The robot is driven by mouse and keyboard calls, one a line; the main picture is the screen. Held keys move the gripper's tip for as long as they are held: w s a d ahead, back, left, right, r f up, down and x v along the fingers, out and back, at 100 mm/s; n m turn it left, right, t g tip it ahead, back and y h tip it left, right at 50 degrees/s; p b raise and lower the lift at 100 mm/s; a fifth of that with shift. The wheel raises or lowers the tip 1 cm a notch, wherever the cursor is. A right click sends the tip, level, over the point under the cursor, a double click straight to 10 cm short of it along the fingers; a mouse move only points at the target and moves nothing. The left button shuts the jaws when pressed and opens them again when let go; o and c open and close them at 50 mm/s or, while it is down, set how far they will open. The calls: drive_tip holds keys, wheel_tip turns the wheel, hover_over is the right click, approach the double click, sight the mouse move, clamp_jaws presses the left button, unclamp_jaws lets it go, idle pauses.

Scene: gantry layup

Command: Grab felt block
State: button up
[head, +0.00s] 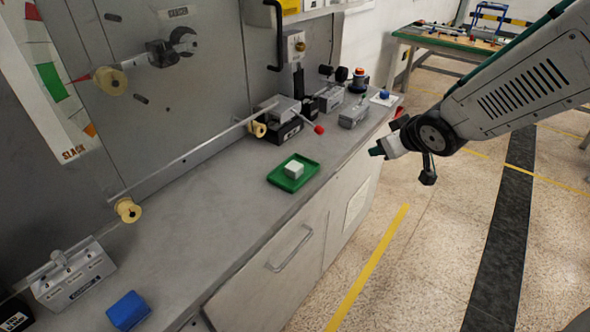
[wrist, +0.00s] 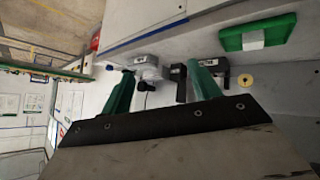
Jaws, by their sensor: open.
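A small pale block (head: 293,170), which looks like the felt block, sits in a shallow green tray (head: 280,180) on the grey counter. In the wrist view the pale block (wrist: 253,40) and the green tray (wrist: 284,27) show at the upper right, outside the space between the fingers. My gripper (head: 378,151) is off the counter's front edge, to the right of the tray and apart from it. In the wrist view its two green fingers (wrist: 160,68) are spread with nothing between them.
A blue block (head: 128,310) lies on the near counter. Grey clamp devices (head: 285,120) with a red-tipped lever stand behind the tray. A rod with yellow spools (head: 128,210) runs along the wall side. Counter around the tray's near side is clear.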

drive_tip(key=w+a+f+n+y, duration=0.25)
drive_tip(key=a+f+y, duration=0.2)
drive_tip(key=a, duration=0.25)
drive_tip(key=n+g+y, duration=0.1)
drive_tip(key=n+y, duration=0.1)
drive_tip(key=y, duration=0.3)
approach(298, 168)
drive_tip(key=x, duration=0.9)
drive_tip(key=shift+w+a+f, duration=0.1)
drive_tip(key=shift+w+a, duration=0.05)
drive_tip(key=shift+w, duration=0.1)
drive_tip(key=c, duration=1.1)
